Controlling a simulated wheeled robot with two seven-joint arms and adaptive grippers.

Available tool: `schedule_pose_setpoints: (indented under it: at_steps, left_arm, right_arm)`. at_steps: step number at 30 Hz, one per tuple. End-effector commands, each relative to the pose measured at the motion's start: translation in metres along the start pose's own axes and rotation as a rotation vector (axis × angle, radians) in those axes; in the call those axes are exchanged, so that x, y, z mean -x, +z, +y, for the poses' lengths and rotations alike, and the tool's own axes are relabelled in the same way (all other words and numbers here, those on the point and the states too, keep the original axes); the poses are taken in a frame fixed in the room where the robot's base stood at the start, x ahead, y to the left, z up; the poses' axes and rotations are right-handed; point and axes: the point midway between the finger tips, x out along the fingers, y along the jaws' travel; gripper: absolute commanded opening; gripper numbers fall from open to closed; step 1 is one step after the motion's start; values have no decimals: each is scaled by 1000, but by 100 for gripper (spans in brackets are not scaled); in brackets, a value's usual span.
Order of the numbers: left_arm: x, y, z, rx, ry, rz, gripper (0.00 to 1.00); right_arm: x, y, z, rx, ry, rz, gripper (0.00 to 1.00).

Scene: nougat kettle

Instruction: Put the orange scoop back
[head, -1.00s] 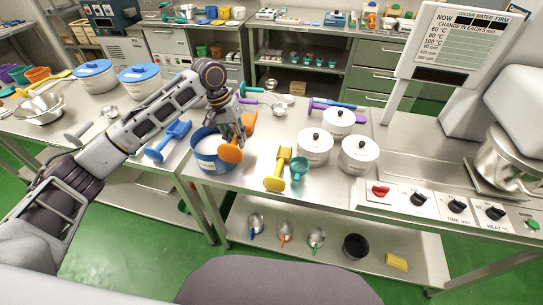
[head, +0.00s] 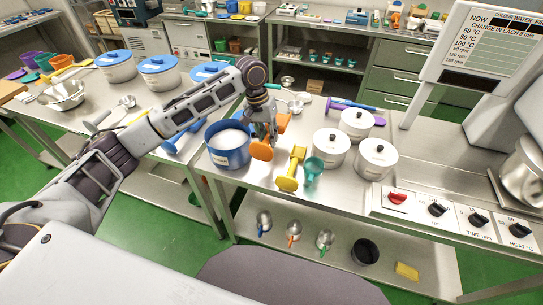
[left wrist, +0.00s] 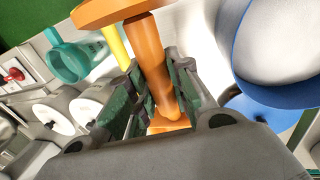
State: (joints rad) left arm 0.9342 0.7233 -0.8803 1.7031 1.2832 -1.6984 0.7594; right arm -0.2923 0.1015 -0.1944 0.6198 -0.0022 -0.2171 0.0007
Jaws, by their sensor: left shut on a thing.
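The orange scoop (head: 261,151) is in my left gripper (head: 268,133), just right of the blue pot (head: 228,155). It has a thick handle and a round, flat-looking end. In the left wrist view its handle (left wrist: 150,60) runs between the fingers of my left gripper (left wrist: 155,95), which are shut on it. The fingers partly hide the scoop, and I cannot tell whether it touches the bench. The blue pot holds white stuff; its blue rim (left wrist: 240,75) also shows in the left wrist view. My right gripper is not in view.
A yellow tool (head: 290,170) and a teal cup (head: 313,167) lie close to the right of the scoop. Several white lidded pots (head: 330,150) stand beyond them. A control panel (head: 450,212) is at the right. Small ladles (head: 294,235) lie on the lower shelf.

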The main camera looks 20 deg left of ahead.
Motion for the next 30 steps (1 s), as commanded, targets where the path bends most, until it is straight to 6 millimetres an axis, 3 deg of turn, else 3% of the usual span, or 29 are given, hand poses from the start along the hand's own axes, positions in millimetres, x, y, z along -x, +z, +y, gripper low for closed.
schedule_pose_setpoints:
  at_steps: [11,24,30]
  left_arm:
    - [-40,0,-9,0,-1,0,0]
    - [-46,0,-10,0,0,0,0]
    - [-61,0,-13,0,0,-1,0]
  right_arm:
    - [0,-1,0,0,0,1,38]
    - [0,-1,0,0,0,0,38]
    - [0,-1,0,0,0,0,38]
